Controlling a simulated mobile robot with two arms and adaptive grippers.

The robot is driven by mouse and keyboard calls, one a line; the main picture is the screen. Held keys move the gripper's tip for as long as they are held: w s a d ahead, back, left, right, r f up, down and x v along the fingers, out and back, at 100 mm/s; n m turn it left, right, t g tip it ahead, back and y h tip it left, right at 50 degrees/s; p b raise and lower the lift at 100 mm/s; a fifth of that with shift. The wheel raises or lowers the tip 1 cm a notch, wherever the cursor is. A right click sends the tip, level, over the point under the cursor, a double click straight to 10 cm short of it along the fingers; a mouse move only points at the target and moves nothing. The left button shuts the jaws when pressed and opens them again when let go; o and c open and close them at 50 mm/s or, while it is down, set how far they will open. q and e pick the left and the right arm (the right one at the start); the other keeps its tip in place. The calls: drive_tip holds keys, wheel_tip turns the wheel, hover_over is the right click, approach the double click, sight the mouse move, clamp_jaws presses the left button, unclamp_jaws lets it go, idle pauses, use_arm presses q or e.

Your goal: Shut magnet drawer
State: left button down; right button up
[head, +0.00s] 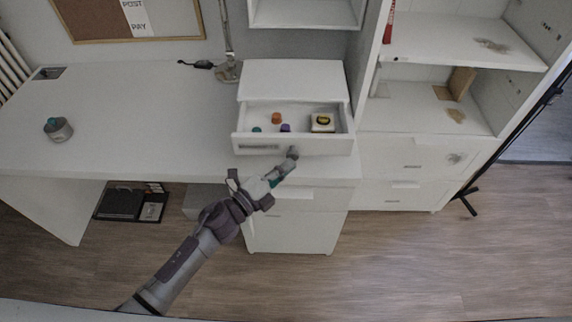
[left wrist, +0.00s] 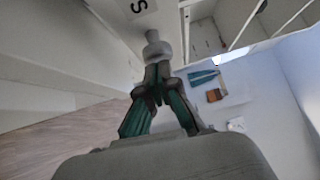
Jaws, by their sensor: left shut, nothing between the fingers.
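The small white drawer (head: 243,139) on the desk stands pulled out of its white box (head: 290,80). It holds several small coloured round pieces and a yellow-and-black block (head: 322,122). My left gripper (head: 288,163) is shut and empty, at the front of the drawer, right of its label (head: 259,147). In the left wrist view its closed fingertips (left wrist: 157,70) are at a grey round knob (left wrist: 156,43) on the drawer front. I cannot tell whether they touch it. My right gripper is out of view.
The white desk top (head: 150,110) is mostly clear left of the box. A grey round container (head: 58,129) stands at far left and a lamp base (head: 228,72) behind. A white shelf unit (head: 460,55) stands at right.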

sight(287, 125)
use_arm(q)
drive_tip(key=shift+w, duration=0.1)
drive_tip(key=w+b, duration=0.5)
drive_tip(key=w, duration=0.8)
drive_tip(key=shift+w+a+f+b, duration=0.1)
drive_tip(key=shift+w+f+b, duration=0.05)
drive_tip(key=shift+w+b, duration=0.2)
drive_tip(key=shift+w, duration=0.25)
drive_tip(key=shift+r, duration=0.3)
drive_tip(key=shift+a+f, duration=0.1)
